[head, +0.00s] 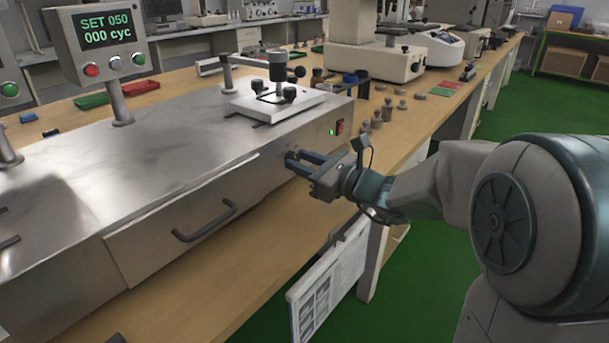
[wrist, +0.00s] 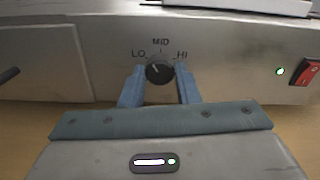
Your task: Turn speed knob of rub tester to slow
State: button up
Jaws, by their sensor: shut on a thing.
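The rub tester (head: 150,160) is a long brushed-metal machine on the wooden bench. Its black round speed knob (wrist: 159,72) is on the front panel in the wrist view, under the printed marks LO, MID and HI. The knob's white line seems to point up and left, toward the LO side. My gripper (head: 291,160) reaches the front panel from the right. In the wrist view its blue fingers (wrist: 160,77) stand on the left and right sides of the knob, shut on it. In the head view the fingers hide the knob.
A red power switch (head: 340,127) with a lit green light sits right of the knob. A drawer handle (head: 204,222) sticks out to the left. The display (head: 107,36) reads SET 050, 000 cyc. Small weights (head: 376,120) stand on the bench behind.

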jog(key=n+b, duration=0.1)
jog(key=b, duration=0.1)
jog(key=n+b, duration=0.1)
jog(key=n, duration=0.1)
jog(key=shift+f+b, duration=0.25)
jog(key=shift+b, duration=0.15)
jog(key=shift+r+n+b, duration=0.1)
jog(key=shift+n+b, duration=0.9)
jog(key=shift+n, duration=0.1)
jog(key=shift+r, duration=0.1)
jog(key=o, duration=1)
jog(key=shift+s+a, duration=0.1)
jog(key=shift+c, duration=0.2)
jog(key=shift+s+d+r, duration=0.1)
jog(key=shift+s+d, duration=0.05)
jog(key=shift+d, duration=0.2)
jog(key=p+v, duration=0.3)
jog(key=v, duration=1)
jog(key=shift+s, duration=0.15)
